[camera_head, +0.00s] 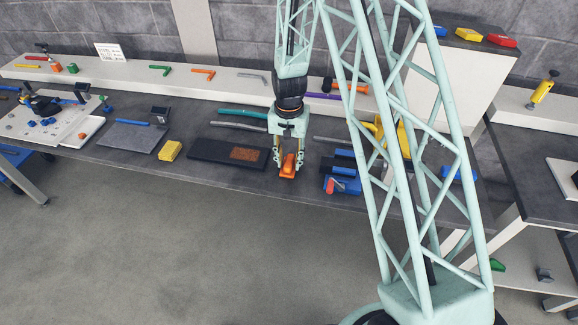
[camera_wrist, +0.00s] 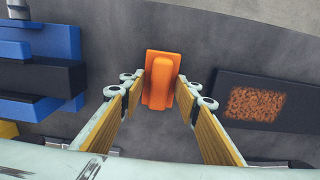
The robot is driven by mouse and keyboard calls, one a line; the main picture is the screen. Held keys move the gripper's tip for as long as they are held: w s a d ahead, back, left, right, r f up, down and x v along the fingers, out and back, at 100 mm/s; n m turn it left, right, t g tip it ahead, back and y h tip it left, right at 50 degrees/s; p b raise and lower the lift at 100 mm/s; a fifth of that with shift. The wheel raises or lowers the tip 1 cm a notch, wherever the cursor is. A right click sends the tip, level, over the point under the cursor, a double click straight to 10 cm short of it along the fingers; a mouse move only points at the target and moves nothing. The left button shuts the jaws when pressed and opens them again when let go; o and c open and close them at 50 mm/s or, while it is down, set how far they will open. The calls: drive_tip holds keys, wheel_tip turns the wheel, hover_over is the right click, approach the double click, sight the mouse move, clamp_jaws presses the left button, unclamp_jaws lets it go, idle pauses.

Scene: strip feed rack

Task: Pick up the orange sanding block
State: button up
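The orange sanding block (camera_head: 287,169) lies on the dark bench top, near its front edge. It has a flat base and a raised rounded grip, and it also shows upright in the middle of the wrist view (camera_wrist: 160,80). My gripper (camera_head: 288,163) points down at the block, with one finger on each side of it. In the wrist view, my gripper (camera_wrist: 161,84) is spread, its tan-padded fingers framing the block's near part. I cannot tell whether either fingertip touches the block.
A black mat with a brown-orange patch (camera_head: 218,150) lies left of the block. Blue and black blocks (camera_head: 343,184) stand close on its right. A yellow block (camera_head: 170,151) sits farther left. A raised white shelf (camera_head: 225,88) runs behind the bench.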

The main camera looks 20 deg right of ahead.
sight(289, 161)
drive_tip(key=c, duration=0.8)
drive_tip(key=shift+r, duration=0.1)
drive_tip(key=shift+r, duration=1.5)
drive_tip(key=shift+s+r, duration=0.1)
drive_tip(key=shift+r, duration=0.1)
drive_tip(key=s+a+r+b, duration=0.1)
drive_tip(key=s+a, duration=0.1)
drive_tip(key=s, duration=1.3)
drive_tip(key=shift+s+a+r, duration=0.2)
drive_tip(key=shift+s+a, duration=0.05)
drive_tip(key=shift+s, duration=0.05)
